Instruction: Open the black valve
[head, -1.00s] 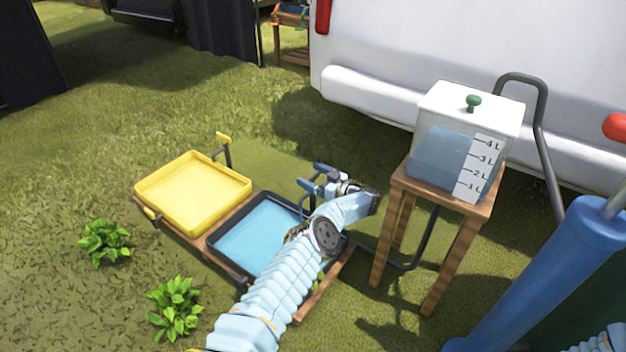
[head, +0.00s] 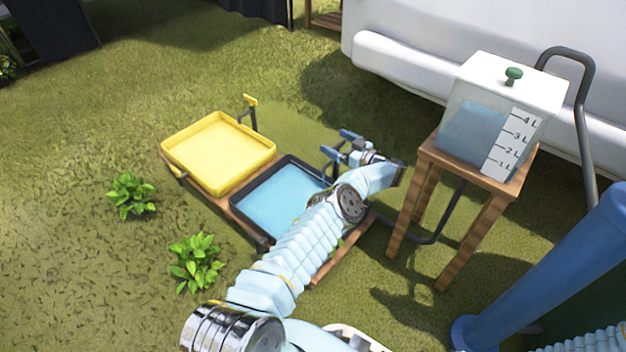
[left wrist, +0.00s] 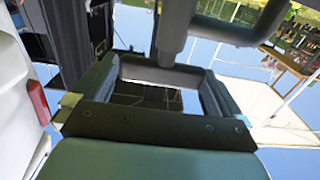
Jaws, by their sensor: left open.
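My left gripper (head: 343,146) is open at the far right corner of the black tray (head: 258,238), which has a light blue surface inside. A dark bent pipe (head: 325,160) rises beside the fingers there. The black valve's handle cannot be clearly told apart from the gripper in the head view. In the left wrist view, a dark grey bar (left wrist: 177,28) reaches down between the open fingers (left wrist: 162,85). Whether it touches them I cannot tell. My right gripper is out of view.
A yellow tray (head: 172,158) with a yellow handle (head: 249,100) stands left of the black tray. A water tank (head: 470,125) stands on a wooden stool (head: 405,215) to the right. A blue cylinder (head: 550,265) leans at the right. Two plants (head: 195,262) grow at the front left.

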